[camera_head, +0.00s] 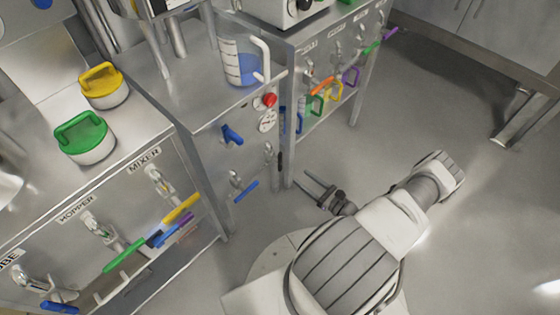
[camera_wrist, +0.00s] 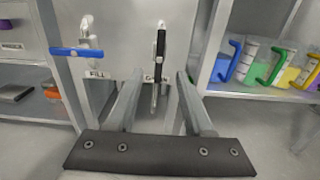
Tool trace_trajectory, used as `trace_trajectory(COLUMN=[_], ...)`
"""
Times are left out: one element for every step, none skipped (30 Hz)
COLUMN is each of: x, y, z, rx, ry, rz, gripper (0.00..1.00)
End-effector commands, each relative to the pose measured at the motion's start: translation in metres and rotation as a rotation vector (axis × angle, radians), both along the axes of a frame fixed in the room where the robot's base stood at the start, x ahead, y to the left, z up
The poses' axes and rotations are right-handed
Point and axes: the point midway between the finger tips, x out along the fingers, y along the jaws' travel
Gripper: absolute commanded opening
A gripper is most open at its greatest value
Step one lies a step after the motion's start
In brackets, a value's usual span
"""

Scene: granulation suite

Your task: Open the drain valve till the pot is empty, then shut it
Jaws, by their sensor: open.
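A black-handled valve lever (camera_wrist: 160,45) hangs about upright on the steel cabinet front in the wrist view, over a partly covered label (camera_wrist: 155,78) that may read DRAIN. In the head view its black handle (camera_head: 280,161) shows at the cabinet's right edge. My gripper (camera_head: 306,181) is open and empty, facing that front from the right; in the wrist view its fingers (camera_wrist: 160,76) frame the black lever, apparently without touching it. A valve with a level blue handle (camera_wrist: 76,52), labelled FILL, sits to its left.
A clear jug (camera_head: 240,68) with blue liquid stands on the cabinet top. A red knob (camera_head: 269,100), a gauge (camera_head: 267,121) and a blue handle (camera_head: 232,134) sit on the front. Coloured jugs (camera_wrist: 262,68) stand on a shelf to the right. The grey floor (camera_head: 440,110) is clear.

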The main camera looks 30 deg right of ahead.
Motion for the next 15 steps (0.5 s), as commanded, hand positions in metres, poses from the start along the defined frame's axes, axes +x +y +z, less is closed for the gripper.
trace_trajectory(x=[0.011, 0.018, 0.026, 0.032, 0.039, 0.047, 0.053, 0.059, 0.066, 0.072, 0.078, 0.084, 0.089, 0.093, 0.098], y=[0.005, 0.008, 0.011, 0.013, 0.016, 0.018, 0.020, 0.023, 0.026, 0.027, 0.030, 0.032, 0.033, 0.035, 0.037], z=[-0.002, -0.002, -0.002, -0.002, -0.002, -0.002, -0.002, -0.002, -0.002, -0.002, -0.002, -0.002, -0.002, -0.002, -0.002], rx=[0.001, 0.001, 0.000, 0.000, 0.000, -0.001, -0.001, -0.001, -0.001, -0.001, -0.001, -0.001, 0.000, -0.001, -0.001], ry=[-0.001, -0.002, -0.001, 0.000, -0.001, -0.001, 0.000, -0.001, -0.001, -0.001, 0.000, 0.000, -0.001, -0.001, 0.001], rz=[0.003, 0.004, 0.004, 0.003, 0.004, 0.004, 0.004, 0.005, 0.004, 0.003, 0.004, 0.004, 0.003, 0.003, 0.004], gripper=[0.52, 0.52, 0.52, 0.52, 0.52, 0.52, 0.52, 0.52, 0.52, 0.52, 0.52, 0.52, 0.52, 0.52, 0.52])
